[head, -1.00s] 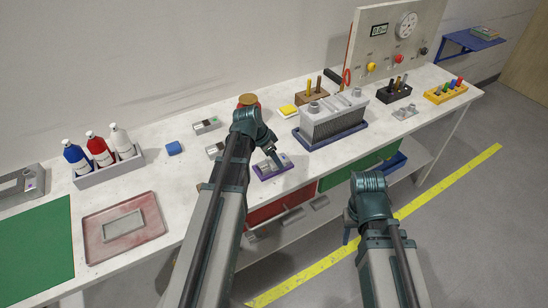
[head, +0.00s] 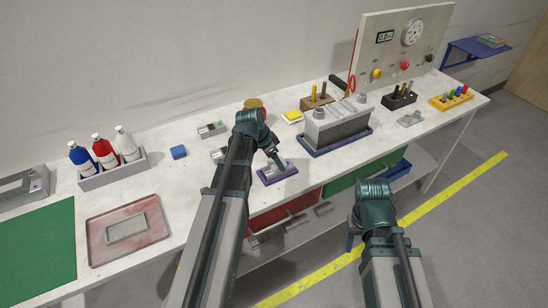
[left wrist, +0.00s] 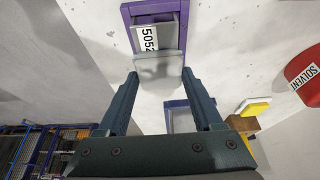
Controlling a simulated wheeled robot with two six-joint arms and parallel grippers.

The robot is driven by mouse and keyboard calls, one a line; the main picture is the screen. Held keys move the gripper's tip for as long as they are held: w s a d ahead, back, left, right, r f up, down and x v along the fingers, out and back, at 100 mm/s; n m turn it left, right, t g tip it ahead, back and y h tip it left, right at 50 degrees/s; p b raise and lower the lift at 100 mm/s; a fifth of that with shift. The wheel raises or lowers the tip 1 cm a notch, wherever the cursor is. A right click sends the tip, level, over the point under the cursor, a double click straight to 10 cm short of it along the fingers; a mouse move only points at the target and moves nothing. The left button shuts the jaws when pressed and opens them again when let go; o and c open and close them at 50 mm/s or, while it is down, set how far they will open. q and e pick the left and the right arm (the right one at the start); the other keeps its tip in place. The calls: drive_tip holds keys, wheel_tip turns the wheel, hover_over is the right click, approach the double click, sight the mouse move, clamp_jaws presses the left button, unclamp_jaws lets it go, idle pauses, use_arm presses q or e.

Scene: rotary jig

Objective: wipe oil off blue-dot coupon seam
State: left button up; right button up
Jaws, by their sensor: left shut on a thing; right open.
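My left gripper (head: 276,162) is over the purple tray (head: 279,177) near the table's front edge. No blue dot or oil is visible on this coupon. Two more grey pieces lie behind to the left, one farther back (head: 213,130) and one partly hidden by my arm (head: 217,155). My right gripper (head: 352,243) is low in front of the table, open and empty.
A finned grey block (head: 338,122) is close on the right.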

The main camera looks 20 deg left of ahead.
use_arm(q)
drive_tip(key=shift+s+d, duration=0.65)
drive_tip(key=shift+d, duration=0.2)
drive_tip(key=shift+r, duration=0.1)
wheel_tip(320, 180, up, 6)
drive_tip(key=p, duration=0.6)
wheel_tip(320, 180, up, 3)
drive_tip(key=p, duration=0.3)
